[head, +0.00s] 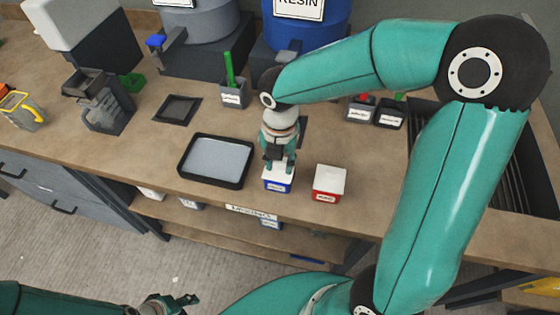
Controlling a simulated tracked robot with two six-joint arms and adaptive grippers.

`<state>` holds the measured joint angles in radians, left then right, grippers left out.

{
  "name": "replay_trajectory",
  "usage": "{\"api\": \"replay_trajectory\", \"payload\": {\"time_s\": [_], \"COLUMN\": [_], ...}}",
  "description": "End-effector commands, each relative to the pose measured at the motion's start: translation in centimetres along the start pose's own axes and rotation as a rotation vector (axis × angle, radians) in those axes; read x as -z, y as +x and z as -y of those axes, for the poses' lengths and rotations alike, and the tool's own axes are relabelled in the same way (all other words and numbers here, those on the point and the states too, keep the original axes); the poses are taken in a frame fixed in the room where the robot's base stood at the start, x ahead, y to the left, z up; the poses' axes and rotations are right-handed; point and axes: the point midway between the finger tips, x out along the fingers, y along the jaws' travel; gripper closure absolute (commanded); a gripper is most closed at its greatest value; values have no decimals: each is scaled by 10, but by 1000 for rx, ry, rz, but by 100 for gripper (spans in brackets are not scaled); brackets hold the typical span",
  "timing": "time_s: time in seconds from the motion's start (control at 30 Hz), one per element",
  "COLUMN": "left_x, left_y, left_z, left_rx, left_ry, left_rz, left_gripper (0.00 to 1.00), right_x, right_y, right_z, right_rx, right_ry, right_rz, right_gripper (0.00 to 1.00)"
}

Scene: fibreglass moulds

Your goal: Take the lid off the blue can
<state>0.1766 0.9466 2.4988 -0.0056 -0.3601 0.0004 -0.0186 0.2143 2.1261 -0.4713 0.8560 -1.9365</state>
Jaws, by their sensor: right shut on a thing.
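The blue can (277,187) is a small square can with a white label and a white lid (269,174). It stands near the front edge of the bench, in the middle of the view. My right gripper (280,166) points down over it and is shut on the lid, partly hiding it. The lid appears to sit on the can; I see no clear gap. My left gripper (184,300) is low at the bottom, in front of the bench and away from the can. Its fingers are too small to tell whether they are open.
A red can (327,196) with a white lid stands just right of the blue can. A black tray (180,168) with a grey filling lies to the left. A grey cup (234,98) with a green handle stands behind. My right arm spans the right side.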

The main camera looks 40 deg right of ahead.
Motion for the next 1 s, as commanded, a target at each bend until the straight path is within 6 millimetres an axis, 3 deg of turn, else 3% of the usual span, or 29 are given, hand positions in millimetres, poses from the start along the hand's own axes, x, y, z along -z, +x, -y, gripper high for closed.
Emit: {"api": "replay_trajectory", "payload": {"time_s": [0.13,1.0], "left_x": [0,0], "left_y": [-1,-24], "left_z": [0,-9], "left_rx": [0,0], "left_ry": [0,0], "left_rz": [0,0], "left_gripper": [60,60], "right_x": [4,2], "right_y": [5,-26], "right_z": [2,0], "right_rx": [13,7], "right_ry": [-3,-3], "right_rz": [-14,-7], "right_gripper": [98,99]}}
